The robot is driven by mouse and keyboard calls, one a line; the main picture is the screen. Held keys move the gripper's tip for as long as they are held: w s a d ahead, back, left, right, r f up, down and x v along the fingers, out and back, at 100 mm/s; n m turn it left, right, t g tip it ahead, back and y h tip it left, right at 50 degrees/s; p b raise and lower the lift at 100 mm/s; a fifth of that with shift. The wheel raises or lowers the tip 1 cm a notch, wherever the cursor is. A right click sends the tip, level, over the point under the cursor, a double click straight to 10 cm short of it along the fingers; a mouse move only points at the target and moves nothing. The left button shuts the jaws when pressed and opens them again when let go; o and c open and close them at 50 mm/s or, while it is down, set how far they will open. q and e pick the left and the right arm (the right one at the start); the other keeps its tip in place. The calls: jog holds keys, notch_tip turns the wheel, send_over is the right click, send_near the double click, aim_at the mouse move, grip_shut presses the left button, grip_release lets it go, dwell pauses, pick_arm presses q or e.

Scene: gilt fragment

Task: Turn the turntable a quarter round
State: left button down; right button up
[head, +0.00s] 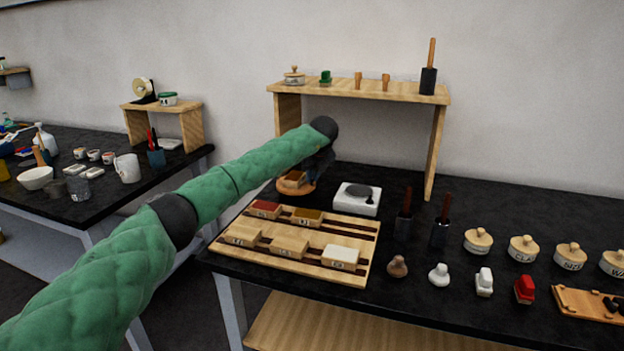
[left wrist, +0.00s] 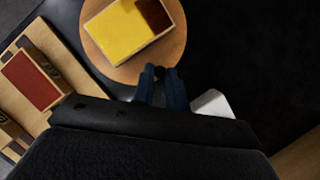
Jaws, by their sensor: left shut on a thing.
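The turntable is a round wooden disc (left wrist: 172,48) at the table's back left, also seen in the head view (head: 288,189). A wooden block with a yellow top (left wrist: 120,30) lies on it, a dark brown shadow or patch at one corner. My left gripper (left wrist: 160,73) is at the disc's rim, its dark blue fingers close together on a small dark knob (left wrist: 160,71) there. In the head view my left gripper (head: 318,172) is dark and partly hides the disc's right side. My right gripper is in neither view.
A wooden rack (head: 295,262) with several labelled blocks stands in front of the turntable. A white scale (head: 345,205) is close on its right. A wooden shelf (head: 360,91) stands over the back. Lidded pots (head: 478,241) and small stamps line the right side.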

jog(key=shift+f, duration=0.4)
pick_arm(q)
jog(key=c, duration=1.4)
grip_release()
